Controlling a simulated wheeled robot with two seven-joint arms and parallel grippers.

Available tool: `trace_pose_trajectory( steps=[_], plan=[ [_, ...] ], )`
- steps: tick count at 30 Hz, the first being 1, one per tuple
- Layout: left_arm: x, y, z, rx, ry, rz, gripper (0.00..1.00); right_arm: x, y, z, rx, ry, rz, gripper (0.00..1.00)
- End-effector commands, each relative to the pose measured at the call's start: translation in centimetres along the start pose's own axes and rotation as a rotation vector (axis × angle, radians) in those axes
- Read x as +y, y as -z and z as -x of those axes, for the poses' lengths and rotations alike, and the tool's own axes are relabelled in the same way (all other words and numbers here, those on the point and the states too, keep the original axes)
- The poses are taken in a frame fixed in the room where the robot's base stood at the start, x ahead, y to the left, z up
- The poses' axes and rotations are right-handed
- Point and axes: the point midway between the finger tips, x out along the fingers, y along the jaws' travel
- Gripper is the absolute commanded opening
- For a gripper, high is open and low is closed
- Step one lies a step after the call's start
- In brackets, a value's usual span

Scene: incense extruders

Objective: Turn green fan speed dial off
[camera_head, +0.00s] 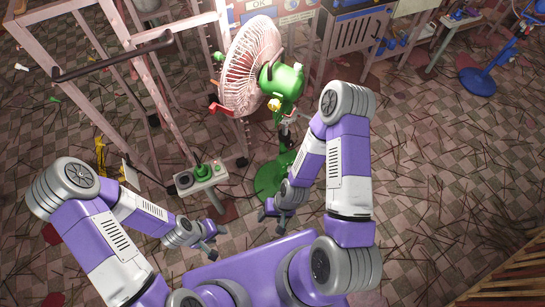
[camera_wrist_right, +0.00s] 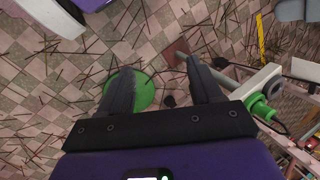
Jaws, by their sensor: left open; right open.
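The green fan (camera_head: 285,83) stands in the upper middle of the head view, with a pale round cage on its left side. A small yellow knob (camera_head: 274,104) sits on its green motor housing; I cannot tell whether this is the speed dial or how it is set. The fan's green base (camera_head: 272,177) is on the floor and also shows in the right wrist view (camera_wrist_right: 143,92), partly hidden by a finger. My right gripper (camera_head: 271,221) is open and empty, low in front of the base. My left gripper (camera_head: 217,242) is open and empty, further left.
A pale control box (camera_head: 203,178) with a green knob stands on a post left of the fan base. A metal frame (camera_head: 150,75) rises at the left. The checkered floor at right is open, strewn with thin sticks.

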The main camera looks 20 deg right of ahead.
Motion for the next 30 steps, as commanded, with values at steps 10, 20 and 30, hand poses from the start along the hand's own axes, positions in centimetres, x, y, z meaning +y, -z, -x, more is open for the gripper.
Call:
trace_pose_trajectory(
  steps=[10,20,30],
  plan=[
    [-1.6,0.1,-4.3,-0.002,0.0,0.0,0.43,2.2,2.5,-13.9,-0.464,0.338,-0.936,0.64],
    [-2.9,0.3,-7.7,-0.001,0.0,0.0,0.43,11.8,19.5,-17.4,-0.338,1.456,-1.706,0.64],
    [-3.3,0.4,-8.8,0.0,0.0,0.0,0.43,22.3,22.8,-16.2,-0.001,1.9,-1.822,0.64]
  ],
)
